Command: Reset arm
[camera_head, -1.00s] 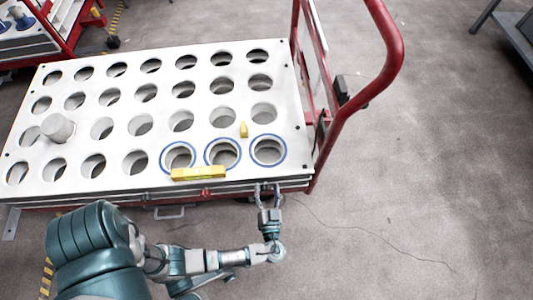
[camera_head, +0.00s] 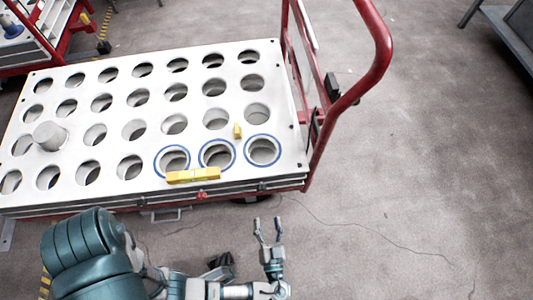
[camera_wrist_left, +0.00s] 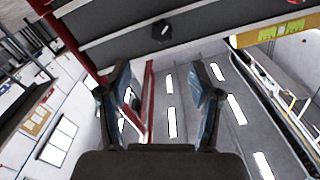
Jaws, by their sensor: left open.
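My left gripper (camera_head: 267,229) is open and empty over the floor, just in front of the cart's near edge in the head view. In the left wrist view its two fingers (camera_wrist_left: 160,95) stand apart with nothing between them. My left arm comes in from the lower left. The white cart top (camera_head: 145,195) with rows of round holes lies beyond the gripper, apart from it. My right gripper is not in view.
A grey cylinder (camera_head: 50,135) stands at the cart's left side. A yellow bar (camera_head: 193,175) lies by three blue-ringed holes, and a small yellow piece (camera_head: 238,131) is near them. A red handle (camera_head: 372,75) rises at the cart's right. Floor at right is clear.

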